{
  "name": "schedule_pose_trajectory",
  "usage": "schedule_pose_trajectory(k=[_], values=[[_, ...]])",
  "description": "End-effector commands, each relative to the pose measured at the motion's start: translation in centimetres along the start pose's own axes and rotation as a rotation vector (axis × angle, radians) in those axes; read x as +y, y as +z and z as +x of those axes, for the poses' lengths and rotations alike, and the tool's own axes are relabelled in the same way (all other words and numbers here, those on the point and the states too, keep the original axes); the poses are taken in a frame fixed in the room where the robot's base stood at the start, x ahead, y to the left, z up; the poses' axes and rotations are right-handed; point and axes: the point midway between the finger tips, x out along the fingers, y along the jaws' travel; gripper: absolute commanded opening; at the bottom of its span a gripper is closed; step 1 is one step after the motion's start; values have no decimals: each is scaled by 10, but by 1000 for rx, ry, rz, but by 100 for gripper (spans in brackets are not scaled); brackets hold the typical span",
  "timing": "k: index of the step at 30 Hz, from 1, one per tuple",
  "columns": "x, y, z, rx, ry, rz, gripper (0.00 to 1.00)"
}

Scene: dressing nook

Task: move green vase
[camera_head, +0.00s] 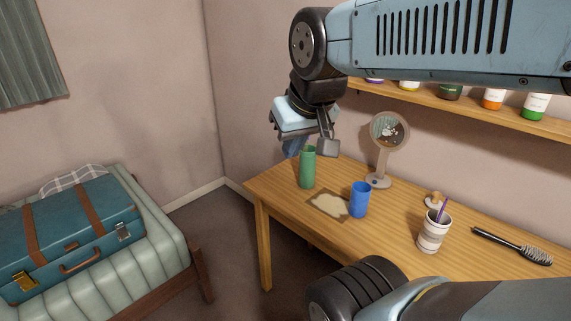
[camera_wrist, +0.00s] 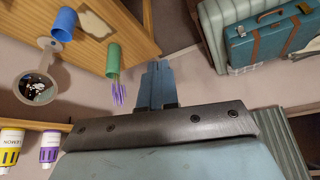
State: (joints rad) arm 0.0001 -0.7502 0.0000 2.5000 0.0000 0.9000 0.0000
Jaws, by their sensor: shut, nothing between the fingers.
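The green vase (camera_head: 307,170) stands upright near the far left corner of the wooden table (camera_head: 268,192). In the wrist view, which is turned over, the vase (camera_wrist: 113,58) has thin purple stems (camera_wrist: 119,93) at its mouth end. My gripper (camera_head: 292,149) is above and slightly left of the vase in the head view, with part of my wrist in front of the vase's top. My gripper's blue fingers (camera_wrist: 155,74) are shut and empty, apart from the vase in the wrist view.
A blue cup (camera_head: 359,201) and a tan mat (camera_head: 328,205) are close to the vase. A round mirror (camera_head: 389,131) stands behind. A shelf (camera_head: 465,105) with jars hangs above.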

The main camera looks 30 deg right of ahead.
Motion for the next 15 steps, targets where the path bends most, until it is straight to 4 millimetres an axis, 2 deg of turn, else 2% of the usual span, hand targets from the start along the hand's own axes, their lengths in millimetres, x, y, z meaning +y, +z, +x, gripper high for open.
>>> schedule_pose_trajectory(k=[7,11,15], values=[[0,0,2,-1,0,-1,0],[4,2,13,-31,12,-17,0],[18,-2,34,-115,50,-74,0]])
